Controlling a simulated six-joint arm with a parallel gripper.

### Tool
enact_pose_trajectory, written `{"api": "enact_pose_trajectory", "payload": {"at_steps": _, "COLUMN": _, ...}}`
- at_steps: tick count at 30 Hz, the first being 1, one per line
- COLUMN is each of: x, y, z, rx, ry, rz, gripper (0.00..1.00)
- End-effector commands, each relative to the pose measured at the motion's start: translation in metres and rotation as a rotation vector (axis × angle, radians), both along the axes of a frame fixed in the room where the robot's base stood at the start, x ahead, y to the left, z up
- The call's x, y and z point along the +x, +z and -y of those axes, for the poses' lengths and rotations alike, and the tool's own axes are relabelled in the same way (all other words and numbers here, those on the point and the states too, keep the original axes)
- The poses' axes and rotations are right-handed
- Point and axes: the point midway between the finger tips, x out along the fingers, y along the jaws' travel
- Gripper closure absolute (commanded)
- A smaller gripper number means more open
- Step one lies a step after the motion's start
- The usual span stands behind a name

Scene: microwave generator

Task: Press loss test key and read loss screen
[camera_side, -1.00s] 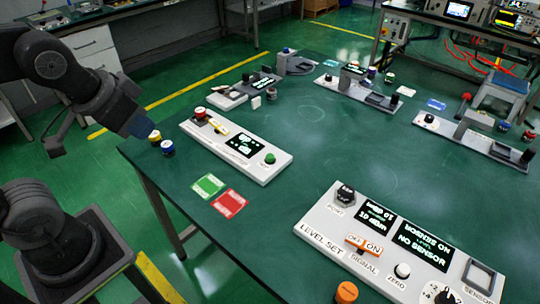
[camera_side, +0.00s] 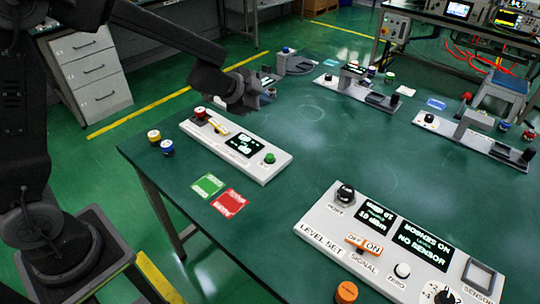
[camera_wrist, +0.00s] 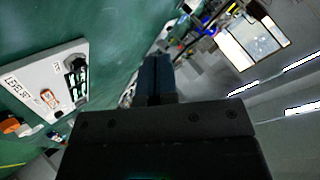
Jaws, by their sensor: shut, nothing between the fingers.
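My gripper (camera_side: 266,97) is shut and empty. It hangs over the far left part of the green table, behind the middle-left panel, and hides part of the devices there. Its closed blue-grey fingers (camera_wrist: 154,76) show in the wrist view. The middle-left panel (camera_side: 268,170) has a small lit screen (camera_side: 244,145), a green button (camera_side: 269,158), a red knob (camera_side: 199,113) and a yellow part (camera_side: 218,125). Its lettering is too small to read. I cannot tell which key or screen is the loss test one.
The front panel (camera_side: 318,218) has two lit screens, one reading "NO SENSOR" (camera_side: 422,244), and knobs. A green card (camera_side: 208,185) and a red card (camera_side: 229,202) lie left of it. More panels (camera_side: 372,98) stand at the back and right. The table middle is clear.

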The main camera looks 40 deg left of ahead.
Motion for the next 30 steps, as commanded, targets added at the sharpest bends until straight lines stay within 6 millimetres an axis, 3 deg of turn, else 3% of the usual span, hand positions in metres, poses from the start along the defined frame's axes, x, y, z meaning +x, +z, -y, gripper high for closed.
{"api": "enact_pose_trajectory", "payload": {"at_steps": 3, "x": 0.009, "y": -0.032, "z": 0.011, "rx": 0.011, "ry": -0.118, "rz": -0.061, "gripper": 1.00}}
{"api": "enact_pose_trajectory", "payload": {"at_steps": 7, "x": 0.012, "y": -0.053, "z": 0.017, "rx": 0.021, "ry": -0.198, "rz": -0.107, "gripper": 1.00}}
{"api": "enact_pose_trajectory", "payload": {"at_steps": 23, "x": 0.013, "y": -0.063, "z": 0.019, "rx": 0.026, "ry": -0.233, "rz": -0.129, "gripper": 1.00}}
{"api": "enact_pose_trajectory", "payload": {"at_steps": 30, "x": 0.012, "y": -0.084, "z": 0.018, "rx": 0.025, "ry": -0.230, "rz": -0.132, "gripper": 1.00}}
